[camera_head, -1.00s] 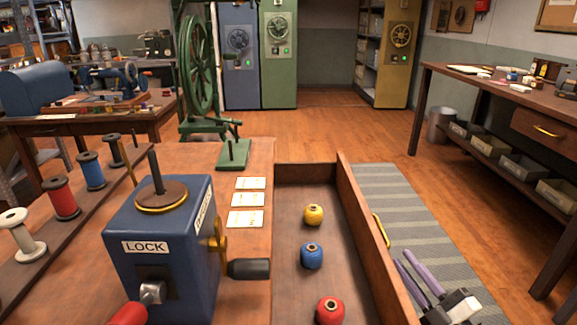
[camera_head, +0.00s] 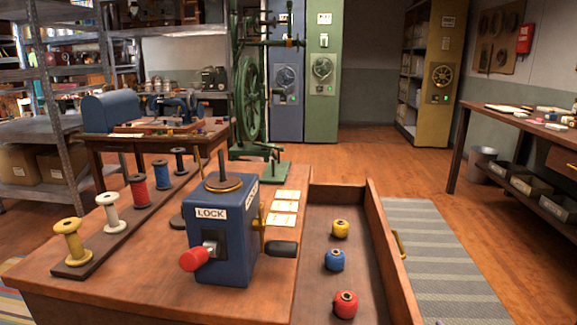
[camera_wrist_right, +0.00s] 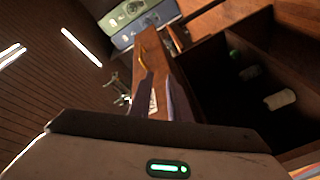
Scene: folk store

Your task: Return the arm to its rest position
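My right gripper shows in the right wrist view (camera_wrist_right: 160,82) as two purple fingers with a gap between them and nothing visible in the gap. My left gripper is not in view. The blue LOCK box (camera_head: 219,243) stands on the wooden table (camera_head: 150,278), with a red knob (camera_head: 194,260) in front and a black handle (camera_head: 283,248) on its right side. Yellow (camera_head: 340,229), blue (camera_head: 334,260) and red (camera_head: 345,304) balls lie apart in the open drawer.
Several thread spools stand on a rack at the left, including a yellow one (camera_head: 72,241). A green wheel machine (camera_head: 250,100) stands behind the table. A workbench (camera_head: 520,118) is at the right. The striped mat (camera_head: 430,250) beside the drawer is clear.

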